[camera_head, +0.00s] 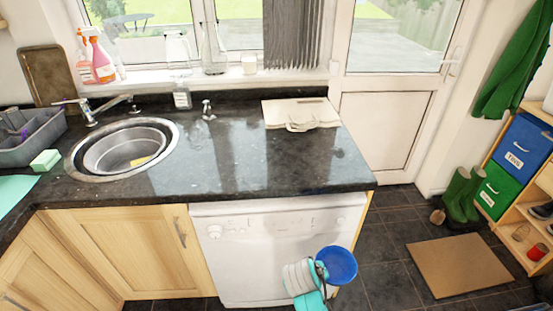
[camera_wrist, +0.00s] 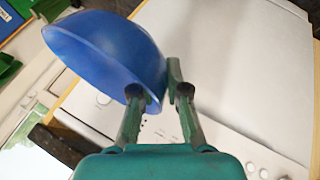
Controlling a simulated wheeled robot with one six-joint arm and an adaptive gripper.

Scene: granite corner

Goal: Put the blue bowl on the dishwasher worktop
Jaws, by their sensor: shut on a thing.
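The blue bowl (camera_head: 338,264) is in front of the right side of the white dishwasher (camera_head: 250,254), below the height of the worktop. My gripper (camera_head: 321,270) is shut on the bowl's rim. In the wrist view the bowl (camera_wrist: 110,55) is tilted, and my gripper's fingers (camera_wrist: 160,95) close on its lower right edge. The dark granite worktop (camera_head: 240,160) lies above the dishwasher, and much of its surface above it is bare.
A pale folded board or cloth (camera_head: 300,113) lies at the back of the worktop. A round sink (camera_head: 125,147) is at left, with a grey rack (camera_head: 32,132) beside it. Green boots (camera_head: 462,195) and a brown mat (camera_head: 462,264) are on the floor at right.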

